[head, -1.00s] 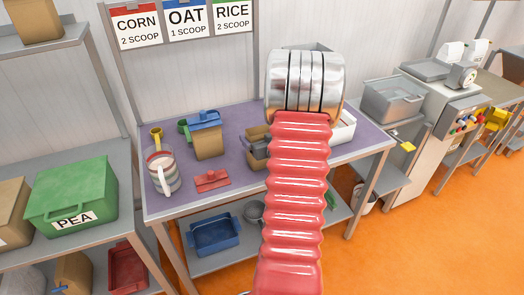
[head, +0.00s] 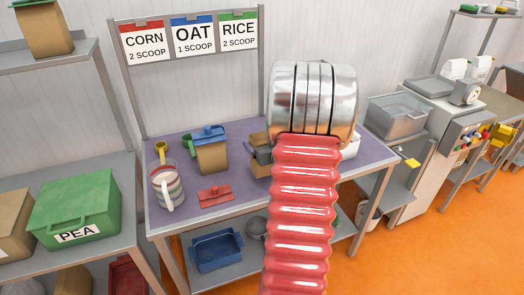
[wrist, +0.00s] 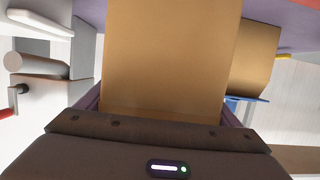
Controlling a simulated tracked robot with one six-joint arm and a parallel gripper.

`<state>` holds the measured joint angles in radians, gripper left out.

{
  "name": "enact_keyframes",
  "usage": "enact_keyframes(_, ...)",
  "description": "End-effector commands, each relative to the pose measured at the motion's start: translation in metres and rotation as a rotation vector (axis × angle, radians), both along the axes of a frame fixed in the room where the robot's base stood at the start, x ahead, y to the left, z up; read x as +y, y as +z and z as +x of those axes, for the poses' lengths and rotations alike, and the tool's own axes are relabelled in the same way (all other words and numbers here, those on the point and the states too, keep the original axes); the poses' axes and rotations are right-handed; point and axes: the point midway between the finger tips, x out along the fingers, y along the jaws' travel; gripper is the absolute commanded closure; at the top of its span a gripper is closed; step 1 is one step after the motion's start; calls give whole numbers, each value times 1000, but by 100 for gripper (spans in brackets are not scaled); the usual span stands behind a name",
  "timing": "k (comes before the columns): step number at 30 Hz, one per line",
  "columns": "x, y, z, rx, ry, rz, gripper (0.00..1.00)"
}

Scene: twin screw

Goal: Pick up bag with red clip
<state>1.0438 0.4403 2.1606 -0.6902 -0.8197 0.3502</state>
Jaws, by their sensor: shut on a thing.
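A brown paper bag (wrist: 170,55) fills the middle of the wrist view. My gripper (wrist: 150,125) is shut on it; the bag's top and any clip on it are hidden. In the head view the gripper is hidden behind my silver cuff and red ribbed arm. A red clip-like piece (head: 215,195) lies loose on the purple table (head: 240,205).
A brown bag with a blue clip (head: 211,150) stands on the table, beside a striped jug (head: 167,186). A brown item with a grey part (head: 260,155) is partly behind my arm. A green PEA bin (head: 75,205) is at left. Orange floor is free at right.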

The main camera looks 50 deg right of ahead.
Motion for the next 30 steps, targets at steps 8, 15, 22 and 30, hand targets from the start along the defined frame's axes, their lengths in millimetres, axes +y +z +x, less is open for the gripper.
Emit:
enact_keyframes(8,0,44,0,-2,1,-5,41)
enact_keyframes(15,0,57,0,-1,0,-2,41)
enact_keyframes(22,0,57,0,-1,0,-1,41)
enact_keyframes(30,0,57,0,-1,0,-1,41)
